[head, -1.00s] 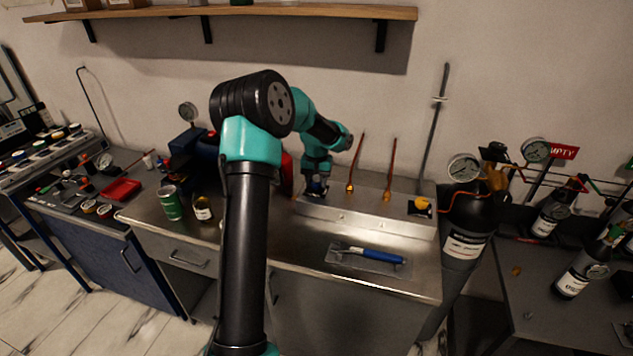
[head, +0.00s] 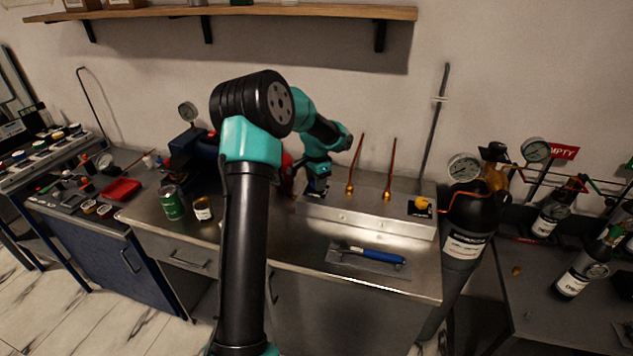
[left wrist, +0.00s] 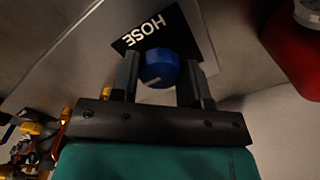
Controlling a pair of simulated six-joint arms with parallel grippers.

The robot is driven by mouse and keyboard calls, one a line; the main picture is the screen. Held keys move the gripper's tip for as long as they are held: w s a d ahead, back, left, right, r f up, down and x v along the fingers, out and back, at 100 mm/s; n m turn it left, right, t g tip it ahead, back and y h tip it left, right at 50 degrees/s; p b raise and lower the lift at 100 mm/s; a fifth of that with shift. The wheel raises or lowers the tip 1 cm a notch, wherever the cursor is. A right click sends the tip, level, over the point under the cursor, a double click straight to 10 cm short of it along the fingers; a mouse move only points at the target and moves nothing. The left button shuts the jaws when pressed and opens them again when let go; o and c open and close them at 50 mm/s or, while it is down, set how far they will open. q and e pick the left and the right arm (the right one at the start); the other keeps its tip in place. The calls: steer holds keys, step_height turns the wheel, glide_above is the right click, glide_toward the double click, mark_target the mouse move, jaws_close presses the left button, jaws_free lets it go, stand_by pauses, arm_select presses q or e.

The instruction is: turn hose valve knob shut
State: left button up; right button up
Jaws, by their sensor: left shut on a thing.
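The hose valve knob (left wrist: 160,68) is blue and round with a pale mark on it. In the left wrist view it sits between the two fingers of my left gripper (left wrist: 165,78), in front of a black label reading HOSE (left wrist: 145,28). My left gripper is shut on the knob. In the head view my left gripper (head: 316,190) points down at the left end of the metal valve box (head: 345,216), and the knob is hidden there. My right gripper is not in view.
Two copper-coloured stems (head: 389,170) rise from the box, with a yellow knob (head: 422,204) at its right end. A blue-handled tool (head: 376,256) lies in front. A red object (left wrist: 295,50) stands close by. Cans (head: 171,203) stand on the left.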

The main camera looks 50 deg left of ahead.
arm_select(q)
steer(key=shift+m, duration=0.4)
steer(key=o, duration=0.9)
steer(key=shift+o, duration=0.2)
step_height(320, 180, up, 18)
steer(key=shift+f, duration=0.25)
steer(key=shift+f, duration=0.15)
step_height(320, 180, down, 16)
steer(key=shift+r, duration=0.15)
stand_by(0.7)
